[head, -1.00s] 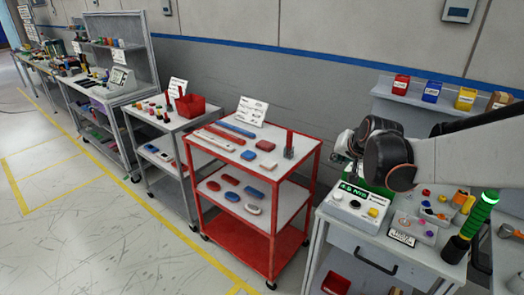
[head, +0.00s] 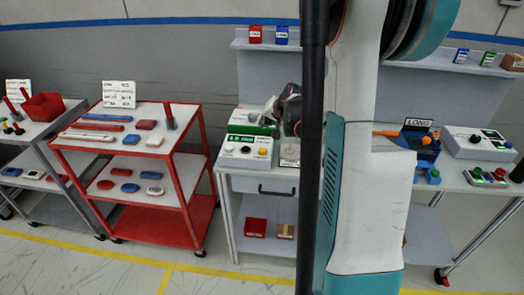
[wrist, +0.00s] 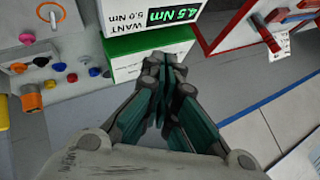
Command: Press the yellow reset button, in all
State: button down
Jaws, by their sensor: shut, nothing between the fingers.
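My gripper (head: 272,122) is behind and above the box's right end, apart from the yellow button. In the wrist view my gripper (wrist: 162,75) is shut and empty, pointing at a green and white case (wrist: 140,56). The display, reading 4.5 Nm (wrist: 165,15), shows at the top edge there.
A panel with several coloured knobs and an orange cylinder (wrist: 31,99) lies left in the wrist view. A red cart (head: 187,140) stands left of the bench. My arm hides the bench's middle in the head view. Another control box (head: 477,142) stands far right.

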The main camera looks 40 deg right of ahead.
aim_at(265, 149)
jog(key=shift+f, duration=0.15)
notch_tip(265, 149, down, 8)
jog(key=b, duration=0.6)
jog(key=shift+f, duration=0.25)
jog(key=shift+f+b, duration=0.15)
jog(key=shift+b, duration=0.15)
dwell(0.8)
jog(key=shift+f, duration=0.3)
jog(key=shift+f+b, duration=0.5)
jog(key=shift+b, duration=0.2)
dwell(0.5)
jog(key=shift+r, duration=0.2)
jog(key=shift+r+p, duration=0.65)
jog(key=shift+r, duration=0.15)
jog(key=shift+r+p, duration=1.7)
jog(key=shift+r, duration=0.75)
